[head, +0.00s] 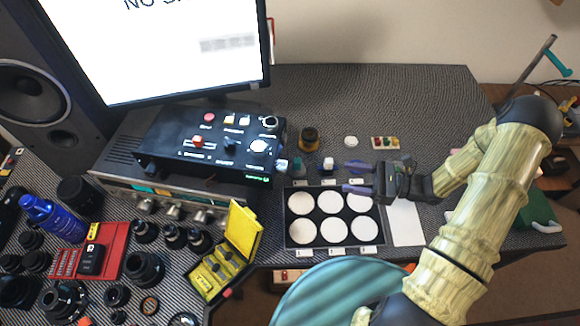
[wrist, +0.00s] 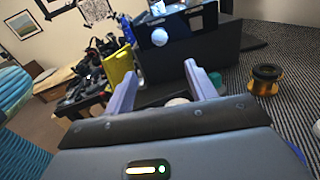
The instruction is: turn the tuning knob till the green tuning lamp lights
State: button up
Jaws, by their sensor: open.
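The black control box (head: 205,150) stands on a silver receiver unit left of my gripper. A large white round knob (head: 259,146) is at its right end; it also shows in the wrist view (wrist: 159,37). Red and white buttons and a dark dial (head: 269,122) share the panel. The labels are too small to read, so I cannot tell which is the tuning knob. A small green glow (head: 258,179) shows at the box's front edge; I cannot tell whether it is the tuning lamp. My gripper (head: 350,178) is open and empty, right of the box, with its fingers pointing toward it.
A black tray (head: 290,241) with several white discs lies below my gripper. A black-and-gold cylinder (head: 309,139) stands between box and gripper, toward the back. A yellow open case (head: 243,232), lens parts and a monitor (head: 180,55) crowd the left. A white sheet (head: 405,223) lies right.

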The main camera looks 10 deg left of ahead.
aim_at(287, 168)
jog(key=a+p, duration=0.4)
jog(key=a, duration=1.3)
jog(key=shift+s, duration=0.15)
jog(key=c, duration=1)
